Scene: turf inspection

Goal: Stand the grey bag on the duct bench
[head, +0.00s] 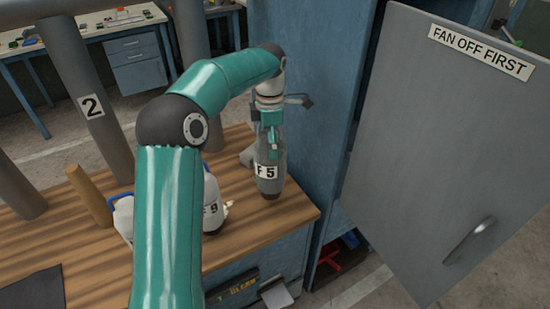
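The grey bag (268,184), with a white label reading F 5, is upright at the right part of the wooden bench top (258,232). I cannot tell whether its bottom touches the wood. My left gripper (271,145) points down at the bag's narrow top and appears closed around it, though the fingers are small and partly hidden. Thick grey ducts (88,95), one labelled 2, rise at the bench's left. My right gripper is not in view.
A white bag (211,207) labelled F 9 stands partly behind my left arm. A tan wooden rod (90,195) is left of it. A blue cabinet (305,80) and its open grey door (440,150), marked FAN OFF FIRST, bound the right. The bench's front right is clear.

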